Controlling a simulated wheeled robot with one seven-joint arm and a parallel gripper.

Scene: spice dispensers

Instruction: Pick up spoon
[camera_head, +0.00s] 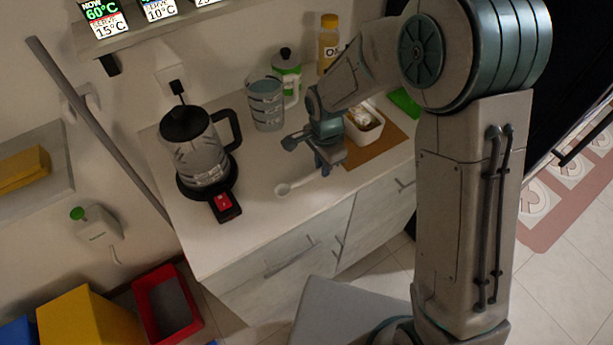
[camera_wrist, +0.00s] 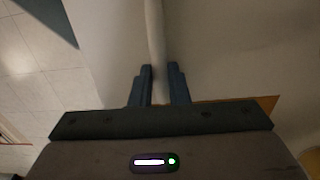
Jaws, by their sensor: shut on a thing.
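A pale spoon (camera_head: 288,187) shows on or just above the white counter in the head view, its bowl end toward the left. Its handle runs right, to my gripper (camera_head: 325,168). In the wrist view the pale handle (camera_wrist: 155,35) runs down between the two dark fingers of my gripper (camera_wrist: 160,72). The fingers are shut on the handle. The held part of the handle is partly hidden by the fingers. I cannot tell whether the spoon is touching the counter.
A kettle (camera_head: 200,160) on its base stands left on the counter (camera_head: 245,225). Behind my gripper are a measuring jug (camera_head: 264,103), a green-and-white container (camera_head: 287,70) and a yellow bottle (camera_head: 328,42). A white bin (camera_head: 366,131) sits on a brown mat (camera_head: 380,152) at right.

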